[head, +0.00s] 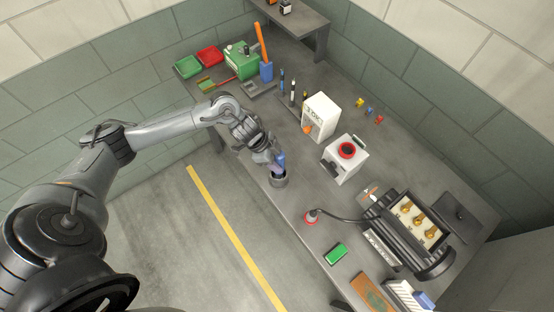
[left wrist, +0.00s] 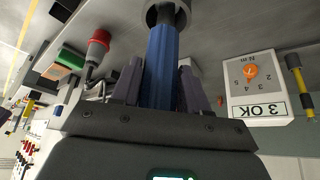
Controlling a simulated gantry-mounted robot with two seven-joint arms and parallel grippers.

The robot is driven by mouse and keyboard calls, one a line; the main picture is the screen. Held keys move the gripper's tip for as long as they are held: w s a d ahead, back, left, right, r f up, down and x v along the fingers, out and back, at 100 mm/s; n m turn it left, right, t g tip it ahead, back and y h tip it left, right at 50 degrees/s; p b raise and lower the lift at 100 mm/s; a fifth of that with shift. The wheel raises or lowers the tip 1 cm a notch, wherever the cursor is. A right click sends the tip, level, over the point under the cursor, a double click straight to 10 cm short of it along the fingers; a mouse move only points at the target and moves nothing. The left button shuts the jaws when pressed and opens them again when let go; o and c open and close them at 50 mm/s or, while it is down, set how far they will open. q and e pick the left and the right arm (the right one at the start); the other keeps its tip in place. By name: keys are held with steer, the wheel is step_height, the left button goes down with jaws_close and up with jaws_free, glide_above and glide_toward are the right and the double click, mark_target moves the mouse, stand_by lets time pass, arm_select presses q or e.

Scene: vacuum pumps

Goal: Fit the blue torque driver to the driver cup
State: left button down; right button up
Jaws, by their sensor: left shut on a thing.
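The blue torque driver (left wrist: 161,65) stands between the two fingers of my left gripper (left wrist: 160,85), which is shut on it. In the left wrist view its far end meets a round grey cup. In the head view the blue of the driver (head: 281,158) shows just above the driver cup (head: 278,179), a dark grey cylinder at the bench's front edge. My left gripper (head: 272,160) is over the cup from the upper left. I cannot tell how deep the driver's lower end sits in the cup. My right gripper is not in view.
A white box with an orange knob (head: 319,117) and a white box with a red ring (head: 345,158) stand right of the cup. Bench around the cup is clear.

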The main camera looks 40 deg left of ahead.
arm_select(q)
steer(key=shift+f, duration=0.15)
steer(key=c, duration=0.6)
jaws_free()
steer(key=shift+c, duration=0.2)
steer(key=shift+o, duration=0.8)
steer(key=v, duration=1)
steer(key=shift+a+r+b, duration=0.15)
steer(key=shift+r+b, duration=0.2)
steer(key=shift+b, duration=0.1)
